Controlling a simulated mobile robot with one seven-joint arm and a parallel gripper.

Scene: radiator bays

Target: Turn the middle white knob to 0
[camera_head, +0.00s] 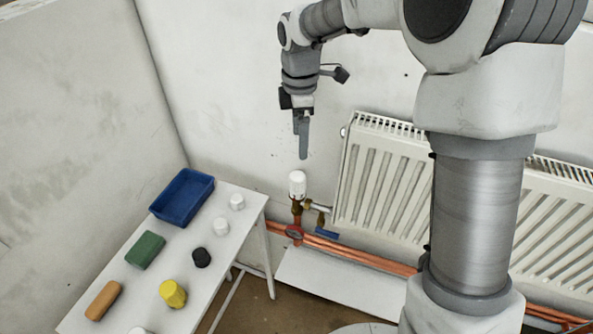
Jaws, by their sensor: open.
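A white knob (297,184) sits upright on a brass and copper valve at the left end of the radiator. It is the only white valve knob in view, and I cannot tell from this view whether it is the middle one. Its markings are too small to read. My gripper (303,152) points down above the knob, apart from it, with a small gap in the picture. It is open and empty, with its fingers seen nearly edge-on.
A white radiator (385,180) hangs on the wall, partly behind my arm. Copper pipes (350,252) and a blue lever (326,234) lie below the knob. A white table (195,262) at left holds a blue tray (183,197), blocks and several small round pieces.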

